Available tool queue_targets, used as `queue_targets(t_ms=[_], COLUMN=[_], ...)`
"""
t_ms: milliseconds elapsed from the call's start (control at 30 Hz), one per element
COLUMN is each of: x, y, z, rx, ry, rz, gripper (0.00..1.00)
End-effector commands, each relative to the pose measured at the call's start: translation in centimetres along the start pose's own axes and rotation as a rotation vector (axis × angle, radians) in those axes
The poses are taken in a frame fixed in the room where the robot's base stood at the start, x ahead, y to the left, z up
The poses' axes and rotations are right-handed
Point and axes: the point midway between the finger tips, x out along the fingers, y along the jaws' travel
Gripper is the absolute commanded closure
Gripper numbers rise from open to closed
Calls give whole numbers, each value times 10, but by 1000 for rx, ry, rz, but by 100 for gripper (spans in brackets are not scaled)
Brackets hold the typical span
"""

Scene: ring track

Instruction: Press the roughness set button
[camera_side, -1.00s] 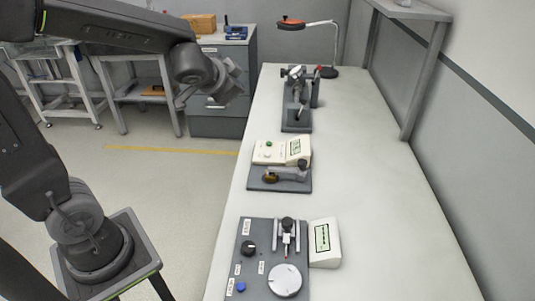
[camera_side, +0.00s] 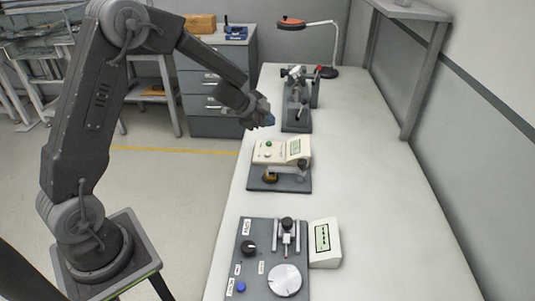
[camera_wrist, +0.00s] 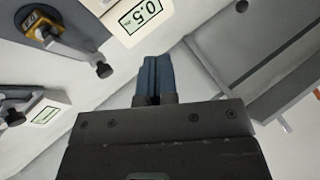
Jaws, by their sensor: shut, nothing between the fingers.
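The middle instrument (camera_side: 283,149) is a cream box on a dark base, with a green button (camera_side: 268,143) on its top left and a display at its right. Labels are too small to read, so I cannot tell which button is the roughness set button. My gripper (camera_side: 269,120), with blue fingertips, is in the air above and behind the green button, apart from it. In the wrist view the fingers (camera_wrist: 153,80) are shut and empty. There, a display (camera_wrist: 142,13) reading 0.5 and an amber block (camera_wrist: 40,28) show; the green button is not visible.
A clamp-like instrument (camera_side: 298,105) and a lamp (camera_side: 310,23) stand farther back. The bench's right side is clear.

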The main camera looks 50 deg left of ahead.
Motion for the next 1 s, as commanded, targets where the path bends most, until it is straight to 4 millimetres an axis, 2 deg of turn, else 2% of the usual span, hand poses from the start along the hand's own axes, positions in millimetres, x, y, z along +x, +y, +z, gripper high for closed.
queue_targets(t_ms=[367, 800, 1000], x=[7, 47, 58], y=[6, 35, 42], z=[6, 35, 42], rx=[-3, -5, -3], ry=[-1, -1, -1], rz=[1, 1, -1], gripper=[100, 100, 100])
